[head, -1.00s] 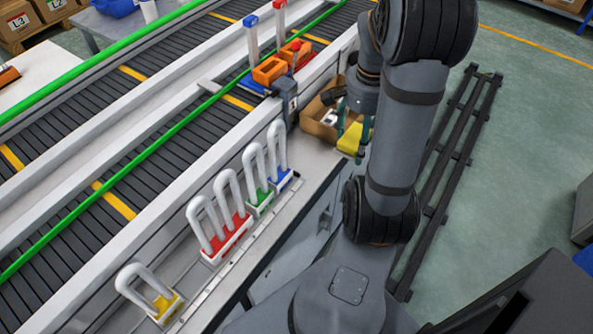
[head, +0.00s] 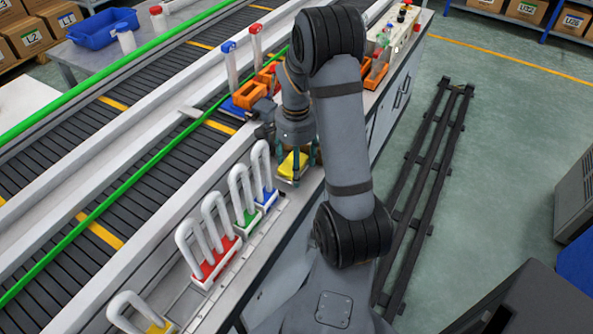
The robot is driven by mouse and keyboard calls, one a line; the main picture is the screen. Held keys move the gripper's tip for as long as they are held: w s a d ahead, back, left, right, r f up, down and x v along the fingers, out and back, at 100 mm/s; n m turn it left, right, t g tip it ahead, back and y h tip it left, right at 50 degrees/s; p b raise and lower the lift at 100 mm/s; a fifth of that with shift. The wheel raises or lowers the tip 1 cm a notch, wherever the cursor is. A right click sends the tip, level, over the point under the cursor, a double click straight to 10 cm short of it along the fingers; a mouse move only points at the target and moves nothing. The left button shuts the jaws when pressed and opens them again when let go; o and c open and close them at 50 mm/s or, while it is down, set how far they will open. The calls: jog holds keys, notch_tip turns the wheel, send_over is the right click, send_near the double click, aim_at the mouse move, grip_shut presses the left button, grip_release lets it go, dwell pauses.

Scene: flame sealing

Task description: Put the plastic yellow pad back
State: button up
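The yellow pad (head: 291,164) is between the fingers of my gripper (head: 294,174), over the bench top just right of the blue stand. The gripper appears shut on it. The exact finger contact and any gap below the pad are hard to see. A row of white looped stands runs along the bench: a blue one (head: 266,198), a green one (head: 246,219), a red one (head: 213,264) and, at the bottom left, one with a yellow base (head: 160,327).
The conveyor (head: 120,185) with its green rail lies to the left. Orange holders (head: 251,94) stand behind the gripper, near two bottles with blue and red caps. My arm hides part of the bench. A dark floor rail (head: 430,190) lies to the right.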

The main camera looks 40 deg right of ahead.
jog(key=shift+o, duration=0.2)
jog(key=shift+f, duration=1.15)
jog(key=shift+f+b, duration=0.25)
jog(key=shift+b, duration=0.05)
jog(key=o, duration=1)
jog(key=shift+r, duration=0.1)
notch_tip(320, 180, up, 12)
jog(key=shift+r+p, duration=0.2)
jog(key=shift+p, duration=0.9)
